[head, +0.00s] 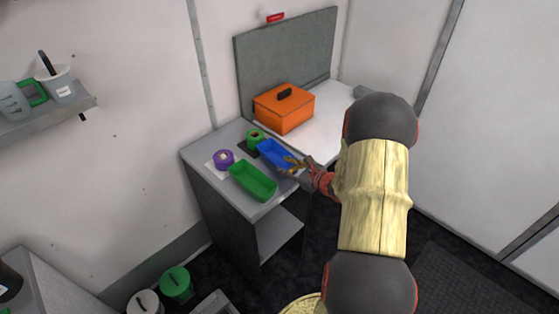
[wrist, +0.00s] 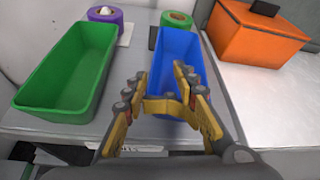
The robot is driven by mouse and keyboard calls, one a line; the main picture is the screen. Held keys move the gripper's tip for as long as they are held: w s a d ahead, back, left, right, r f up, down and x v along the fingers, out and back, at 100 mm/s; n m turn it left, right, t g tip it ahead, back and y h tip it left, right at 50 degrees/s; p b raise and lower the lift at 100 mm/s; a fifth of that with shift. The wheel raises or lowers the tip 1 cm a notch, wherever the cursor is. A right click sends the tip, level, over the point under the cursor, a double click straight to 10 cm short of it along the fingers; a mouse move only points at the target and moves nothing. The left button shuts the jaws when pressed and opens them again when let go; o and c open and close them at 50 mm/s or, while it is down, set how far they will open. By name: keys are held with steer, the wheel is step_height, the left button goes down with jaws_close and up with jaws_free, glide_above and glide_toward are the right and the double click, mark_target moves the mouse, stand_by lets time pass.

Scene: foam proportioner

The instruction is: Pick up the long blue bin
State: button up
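The long blue bin (head: 275,153) sits on the grey counter, between the green bin and the orange box. In the wrist view the blue bin (wrist: 178,60) is straight ahead, its near end partly hidden behind my fingers. My gripper (head: 292,166) is at the near end of the blue bin. In the wrist view my gripper (wrist: 158,80) has its two yellow fingers spread apart with nothing seen between them but the bin. I cannot tell whether the fingers touch the bin.
A long green bin (wrist: 68,72) stands left of the blue bin. Behind are a purple roll (head: 223,158) and a green roll (head: 255,138). An orange box (head: 284,108) stands to the right on a white surface (head: 325,130). A grey panel (head: 285,60) rises behind the box.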

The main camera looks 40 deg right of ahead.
mark_target(275, 167)
steer(key=shift+f+b+x, duration=0.2)
steer(key=shift+b+x, duration=0.55)
steer(key=shift+x, duration=2.85)
steer(key=shift+o, duration=0.2)
steer(key=shift+s+a, duration=0.1)
steer(key=shift+f, duration=0.1)
jaws_close()
